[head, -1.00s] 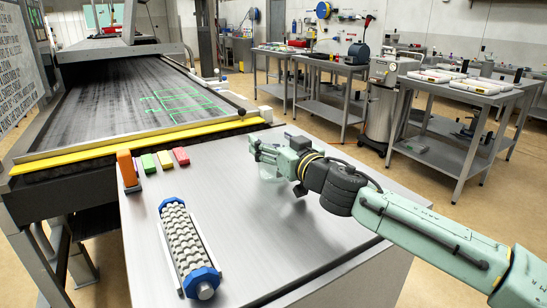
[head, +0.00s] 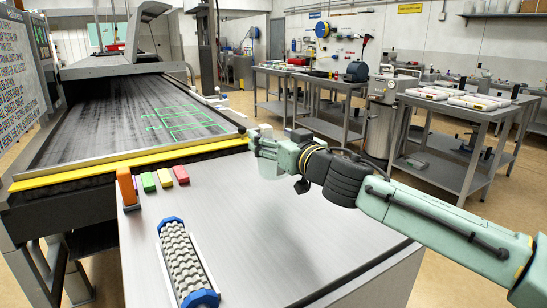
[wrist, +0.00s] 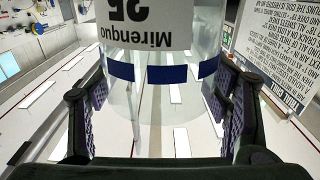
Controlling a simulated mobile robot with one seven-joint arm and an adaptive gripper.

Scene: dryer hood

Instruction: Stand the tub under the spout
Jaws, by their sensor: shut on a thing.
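The clear tub (wrist: 180,72) fills the middle of the wrist view. It has a blue band and a white label whose lettering appears upside down. My gripper (wrist: 160,100) is shut on the tub, with a dark padded finger on either side. In the head view, my gripper (head: 268,150) is above the far part of the grey table, and the see-through tub (head: 271,170) shows faintly at its fingers. The tub appears raised clear of the tabletop. I cannot make out a spout in either view.
The grey table (head: 280,235) carries a blue-ended roller (head: 184,262), an orange block (head: 126,187) and small coloured blocks (head: 164,178). The dark dryer belt (head: 130,115), with green light lines and a yellow front edge (head: 130,164), lies beyond. The table's middle is clear.

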